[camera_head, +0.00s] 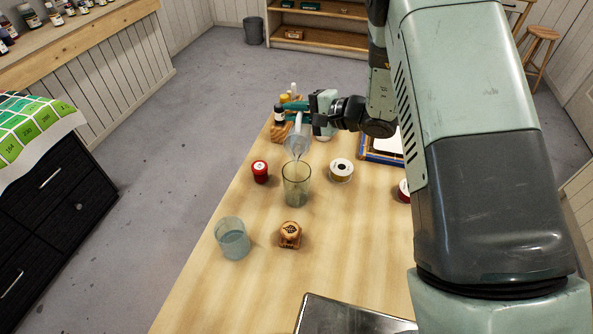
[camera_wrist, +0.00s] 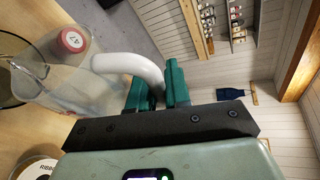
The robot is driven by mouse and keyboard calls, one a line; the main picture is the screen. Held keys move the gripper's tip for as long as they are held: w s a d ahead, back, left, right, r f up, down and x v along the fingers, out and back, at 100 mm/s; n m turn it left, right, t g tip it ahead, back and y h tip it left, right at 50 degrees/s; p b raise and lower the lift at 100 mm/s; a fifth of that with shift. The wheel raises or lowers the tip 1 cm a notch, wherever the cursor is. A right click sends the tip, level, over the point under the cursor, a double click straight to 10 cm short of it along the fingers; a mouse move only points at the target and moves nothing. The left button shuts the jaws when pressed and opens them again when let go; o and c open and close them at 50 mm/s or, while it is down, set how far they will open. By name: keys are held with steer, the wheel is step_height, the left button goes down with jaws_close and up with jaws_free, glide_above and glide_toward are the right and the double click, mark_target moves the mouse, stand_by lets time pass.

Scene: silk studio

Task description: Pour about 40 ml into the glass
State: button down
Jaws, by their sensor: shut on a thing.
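My gripper (camera_head: 318,108) is shut on the white handle (camera_wrist: 135,66) of a clear pitcher (camera_head: 297,146). The pitcher is tilted above the table, its lip over a clear glass (camera_head: 296,186). A thin pale streak shows between lip and glass, seemingly a stream of liquid. I cannot tell the level in the glass. In the wrist view the pitcher (camera_wrist: 70,85) lies at the left, its mouth end close to the rim of the glass (camera_wrist: 12,70). Another glass (camera_head: 232,240), bluish and seeming to hold liquid, stands nearer the front left edge.
A red spool (camera_head: 260,171) is left of the glass and a ribbon spool (camera_head: 341,170) right of it. A wooden stamp-like piece (camera_head: 290,235) stands in front. Small bottles (camera_head: 279,115) stand behind. A dark metal tray (camera_head: 345,315) lies at the front.

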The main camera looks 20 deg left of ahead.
steer(key=shift+w, duration=0.1)
steer(key=shift+w+r, duration=0.1)
steer(key=shift+w, duration=0.1)
steer(key=shift+w, duration=0.3)
steer(key=shift+s+r+n+t, duration=0.1)
steer(key=shift+r+n+t, duration=0.2)
steer(key=shift+r+n, duration=0.2)
stand_by(1.1)
steer(key=w+f+m, duration=0.1)
steer(key=w+f+m+g, duration=0.1)
steer(key=f, duration=0.1)
steer(key=shift+w+d+h, duration=0.1)
steer(key=shift+h, duration=0.2)
steer(key=shift+m+g, duration=0.4)
steer(key=shift+m, duration=0.1)
steer(key=shift+w+a+f+m+g+h, duration=0.15)
steer(key=shift+w+f+m+g, duration=0.75)
steer(key=shift+f, duration=1.15)
steer(key=shift+w+a+f+m+g+h, duration=0.2)
steer(key=shift+w+f+m+g, duration=0.15)
steer(key=shift+f+m+g, duration=1.15)
steer(key=shift+w+a+f+m+g+h, duration=0.15)
steer(key=shift+w+f+m+g, duration=0.85)
steer(key=shift+f, duration=1.6)
